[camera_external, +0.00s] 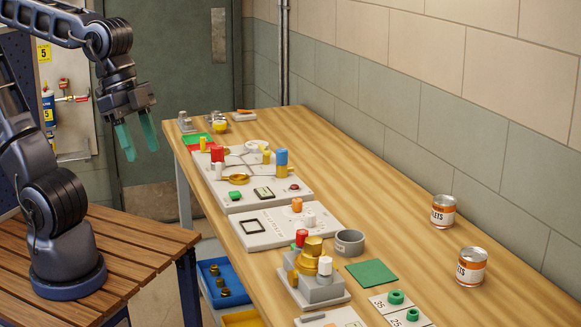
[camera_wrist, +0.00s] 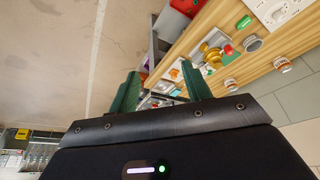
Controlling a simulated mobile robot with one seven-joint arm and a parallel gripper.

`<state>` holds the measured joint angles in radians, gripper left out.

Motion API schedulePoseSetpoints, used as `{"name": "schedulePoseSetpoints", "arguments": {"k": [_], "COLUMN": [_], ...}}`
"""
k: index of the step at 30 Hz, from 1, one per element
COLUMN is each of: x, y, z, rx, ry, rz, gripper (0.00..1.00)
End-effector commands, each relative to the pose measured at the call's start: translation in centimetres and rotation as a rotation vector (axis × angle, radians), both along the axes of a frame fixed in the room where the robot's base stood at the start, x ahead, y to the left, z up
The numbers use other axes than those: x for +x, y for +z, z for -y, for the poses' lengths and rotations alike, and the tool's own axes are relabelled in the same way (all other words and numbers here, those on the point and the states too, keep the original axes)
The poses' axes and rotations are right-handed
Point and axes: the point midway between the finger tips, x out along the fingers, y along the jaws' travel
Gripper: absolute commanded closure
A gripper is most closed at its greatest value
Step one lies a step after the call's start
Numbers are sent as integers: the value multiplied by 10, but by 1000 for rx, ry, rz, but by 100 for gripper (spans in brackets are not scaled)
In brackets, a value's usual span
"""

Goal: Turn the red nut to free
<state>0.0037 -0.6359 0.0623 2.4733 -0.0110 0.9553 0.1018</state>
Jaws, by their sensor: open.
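A small red piece (camera_external: 301,237) sits at the left of a grey valve block (camera_external: 318,288) with stacked brass parts (camera_external: 314,250) and a white knob (camera_external: 325,265). It looks like the red nut, but is too small to be sure. Red also shows beside brass in the wrist view (camera_wrist: 228,49). Another red cylinder (camera_external: 217,153) stands on the panel farther back. My gripper (camera_external: 137,138) is open and empty, its green fingers pointing down, in the air left of the workbench and well away from the red pieces. The fingers also show in the wrist view (camera_wrist: 158,72).
The wooden workbench (camera_external: 400,225) also carries panels (camera_external: 262,186) with knobs and fittings, a grey ring (camera_external: 350,242), a green mat (camera_external: 372,273) and two cans (camera_external: 443,210). A blue bin (camera_external: 225,284) is below its left edge. The bench's right side is mostly clear.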

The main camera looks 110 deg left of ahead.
Motion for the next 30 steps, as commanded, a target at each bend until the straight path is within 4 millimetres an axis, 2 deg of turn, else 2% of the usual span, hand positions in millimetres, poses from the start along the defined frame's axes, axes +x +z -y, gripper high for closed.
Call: {"name": "schedulePoseSetpoints", "arguments": {"k": [1, 13, 22, 30], "x": [12, 96, 154, 201], "y": [-1, -14, -41, -76], "z": [-5, -57, -105, -155], "rx": [-3, -7, 8, 35], "ry": [-8, -92, -149, -198], "rz": [-17, -116, -189, -259], "gripper": [51, 51, 51, 51]}}
